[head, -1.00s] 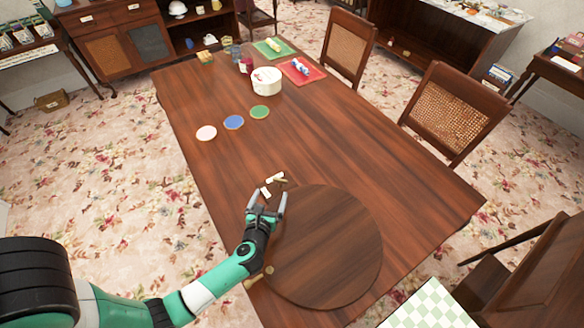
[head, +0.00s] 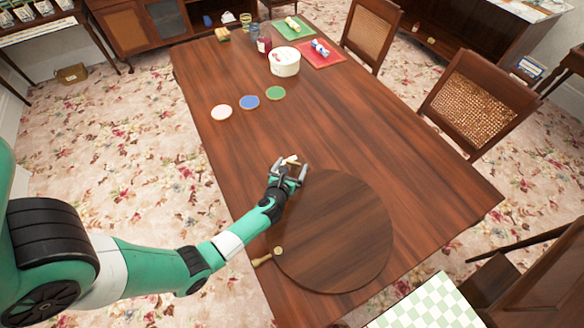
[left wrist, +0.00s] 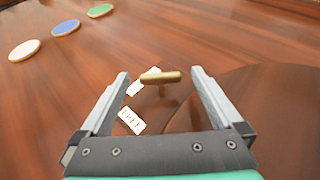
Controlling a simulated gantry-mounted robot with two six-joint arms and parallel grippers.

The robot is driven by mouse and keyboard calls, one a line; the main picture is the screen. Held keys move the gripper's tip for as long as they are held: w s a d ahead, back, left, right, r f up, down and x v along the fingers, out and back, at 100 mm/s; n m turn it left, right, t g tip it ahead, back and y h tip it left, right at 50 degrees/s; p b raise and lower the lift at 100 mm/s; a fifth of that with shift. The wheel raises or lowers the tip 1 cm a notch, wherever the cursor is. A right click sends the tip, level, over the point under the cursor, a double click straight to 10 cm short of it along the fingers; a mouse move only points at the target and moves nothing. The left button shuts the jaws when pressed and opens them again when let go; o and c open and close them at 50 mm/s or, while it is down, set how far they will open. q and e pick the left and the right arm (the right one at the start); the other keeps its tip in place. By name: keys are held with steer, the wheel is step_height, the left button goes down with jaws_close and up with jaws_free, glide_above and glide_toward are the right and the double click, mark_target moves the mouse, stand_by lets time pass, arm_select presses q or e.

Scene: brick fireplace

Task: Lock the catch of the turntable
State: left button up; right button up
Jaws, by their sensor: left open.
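The turntable (head: 335,235) is a round dark wooden disc lying on the near half of the table. Its catch (left wrist: 160,77) is a brass T-shaped handle beside the disc's edge, seen in the left wrist view. My left gripper (head: 290,167) is open at the disc's far left edge. In the left wrist view its fingers stand on either side of the catch, with gaps showing. A white label (left wrist: 132,121), apparently reading FREE, lies near the catch. A second white label (left wrist: 134,88) is partly behind the handle. My right gripper is out of view.
A brass piece with a round knob (head: 265,259) sits at the disc's near left edge. White, blue and green discs (head: 248,102), a white tub (head: 284,62) and red and green mats (head: 314,54) lie farther back. The table's middle is clear.

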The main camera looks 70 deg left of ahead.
arm_select(q)
steer(key=shift+w+a, duration=0.15)
steer(key=shift+a, duration=0.05)
steer(key=c, duration=1.4)
steer(key=m+t+h+p, duration=0.1)
steer(key=p, duration=0.1)
steer(key=m+h+p, duration=0.1)
steer(key=p, duration=0.1)
steer(key=m+t+h+p, duration=0.1)
steer(key=p, duration=0.2)
steer(key=shift+s+a+r+m+t, duration=0.25)
steer(key=shift+s+a+m+t, duration=0.05)
steer(key=shift+a, duration=0.05)
steer(key=shift+m+h+p, duration=0.3)
steer(key=shift+m+h, duration=0.1)
steer(key=shift+h, duration=0.1)
steer(key=shift+a+f+m+t+h, duration=0.2)
steer(key=shift+f+m+t+h, duration=0.05)
steer(key=shift+m+t+h, duration=0.5)
steer(key=shift+a+f+m+t+h+b, duration=0.1)
steer(key=shift+m+t+h+b, duration=0.2)
steer(key=shift+m+h, duration=0.8)
steer(key=shift+m+h+b, duration=0.3)
steer(key=shift+m+h, duration=0.15)
steer(key=shift+h, duration=0.3)
steer(key=o, duration=1.4)
